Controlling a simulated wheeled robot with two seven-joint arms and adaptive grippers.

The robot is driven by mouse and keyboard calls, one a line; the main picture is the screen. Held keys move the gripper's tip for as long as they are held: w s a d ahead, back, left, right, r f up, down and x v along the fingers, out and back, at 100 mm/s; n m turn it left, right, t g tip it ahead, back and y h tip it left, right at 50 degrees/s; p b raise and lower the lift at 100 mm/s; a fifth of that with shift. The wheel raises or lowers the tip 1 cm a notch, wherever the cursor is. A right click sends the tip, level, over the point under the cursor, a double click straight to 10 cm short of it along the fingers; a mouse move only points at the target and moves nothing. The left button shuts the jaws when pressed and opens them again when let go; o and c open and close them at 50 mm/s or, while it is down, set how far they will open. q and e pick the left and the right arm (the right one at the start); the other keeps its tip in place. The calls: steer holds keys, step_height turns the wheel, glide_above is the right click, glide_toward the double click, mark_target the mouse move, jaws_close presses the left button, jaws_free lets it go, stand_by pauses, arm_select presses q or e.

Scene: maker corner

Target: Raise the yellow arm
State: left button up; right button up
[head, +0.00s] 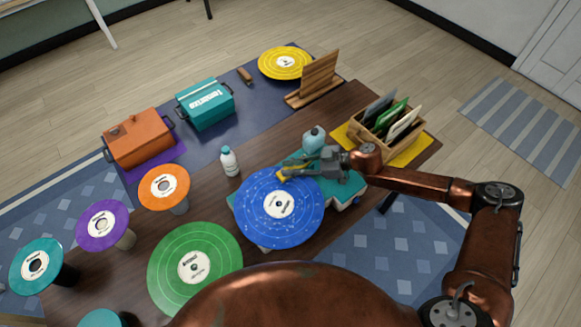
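A blue record (262,222) lies on a teal record player (343,192) on the brown table. A small yellow piece (283,174), which looks like the end of the yellow arm, shows at the record's upper right edge. My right gripper (291,170) reaches in from the right over the player, with its fingertips at the yellow piece. The gripper hides most of whatever the yellow piece joins to. I cannot tell whether the fingers are closed on it or only beside it. My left gripper is not in view.
A white bottle (230,162) stands left of the player, and a pale blue container (313,139) behind it. A green record (190,268) lies at the front left. A wooden crate of sleeves (372,139) stands to the right. Orange (139,139) and teal (205,107) boxes stand further back.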

steer(key=shift+c, duration=0.9)
jaws_close()
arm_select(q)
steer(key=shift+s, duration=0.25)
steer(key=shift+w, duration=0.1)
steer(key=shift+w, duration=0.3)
